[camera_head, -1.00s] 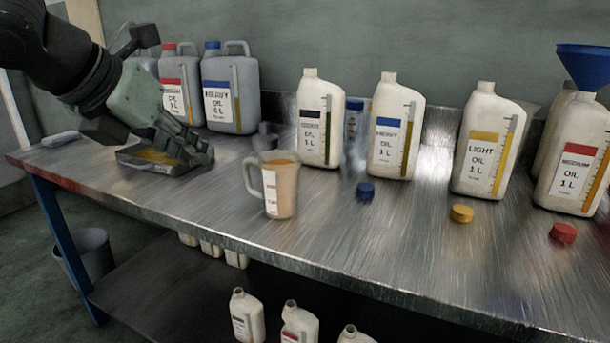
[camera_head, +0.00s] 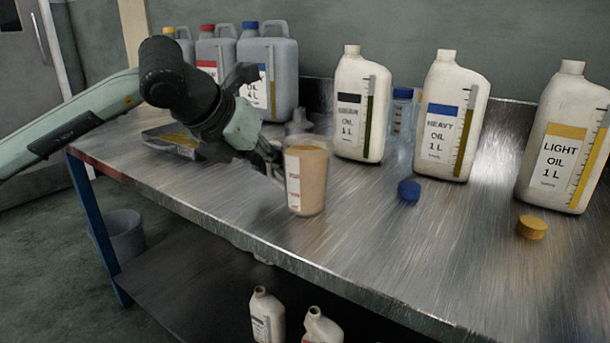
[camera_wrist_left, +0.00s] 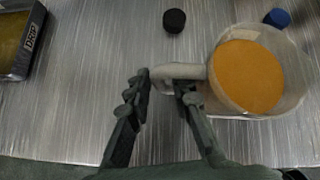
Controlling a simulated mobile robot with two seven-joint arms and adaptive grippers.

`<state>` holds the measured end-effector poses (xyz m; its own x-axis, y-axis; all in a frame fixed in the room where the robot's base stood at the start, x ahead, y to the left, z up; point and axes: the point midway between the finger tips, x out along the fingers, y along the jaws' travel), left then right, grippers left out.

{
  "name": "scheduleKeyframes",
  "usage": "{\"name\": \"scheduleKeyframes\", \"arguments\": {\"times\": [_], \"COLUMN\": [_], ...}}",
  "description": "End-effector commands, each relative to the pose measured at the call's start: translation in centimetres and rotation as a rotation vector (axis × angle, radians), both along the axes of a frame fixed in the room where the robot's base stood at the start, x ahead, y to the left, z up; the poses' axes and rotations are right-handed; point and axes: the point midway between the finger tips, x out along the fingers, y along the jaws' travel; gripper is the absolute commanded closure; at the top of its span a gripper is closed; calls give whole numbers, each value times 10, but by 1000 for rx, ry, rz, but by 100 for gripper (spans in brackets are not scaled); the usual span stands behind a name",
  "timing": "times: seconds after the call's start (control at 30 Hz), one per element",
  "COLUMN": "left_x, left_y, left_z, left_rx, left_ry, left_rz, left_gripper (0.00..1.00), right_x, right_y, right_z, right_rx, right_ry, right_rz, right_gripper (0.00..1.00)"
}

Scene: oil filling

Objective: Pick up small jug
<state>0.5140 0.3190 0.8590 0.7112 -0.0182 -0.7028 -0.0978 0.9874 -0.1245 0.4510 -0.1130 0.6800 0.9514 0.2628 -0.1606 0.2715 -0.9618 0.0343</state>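The small jug (camera_head: 307,182), clear with a white label and amber oil inside, stands upright on the metal bench in the head view. In the left wrist view the jug (camera_wrist_left: 252,76) is at the right, its pale handle (camera_wrist_left: 181,71) pointing left. My left gripper (camera_head: 272,158) is at the handle's side of the jug and hides the handle in the head view. In the left wrist view the left gripper (camera_wrist_left: 162,86) has its fingertips apart at the handle, one by its outer end and one near the jug wall. Whether they touch it is unclear. My right gripper is not in view.
White oil bottles (camera_head: 450,115) stand behind and right of the jug, grey jugs (camera_head: 268,72) at the back left. A drip tray (camera_wrist_left: 18,42) lies left. Black (camera_wrist_left: 174,20), blue (camera_head: 409,190) and yellow (camera_head: 531,227) caps lie loose. The front edge is close to the jug.

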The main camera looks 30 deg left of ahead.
Motion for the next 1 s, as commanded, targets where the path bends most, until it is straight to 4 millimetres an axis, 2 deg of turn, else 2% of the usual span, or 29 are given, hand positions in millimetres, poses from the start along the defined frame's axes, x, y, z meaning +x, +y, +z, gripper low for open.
{"name": "scheduleKeyframes", "arguments": {"times": [0.27, 0.43, 0.47, 1.0], "left_x": [3, 3, 3, 3], "left_y": [0, 0, 0, 0], "left_z": [-4, -4, -4, -2], "left_rx": [1, 1, 1, 0], "left_ry": [0, 0, 0, -3], "left_rz": [0, 0, 0, 0], "left_gripper": [79, 99, 100, 100], "right_x": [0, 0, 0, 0], "right_y": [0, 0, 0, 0], "right_z": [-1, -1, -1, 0], "right_rx": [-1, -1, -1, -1], "right_ry": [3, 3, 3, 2], "right_rz": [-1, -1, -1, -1], "right_gripper": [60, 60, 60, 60]}}
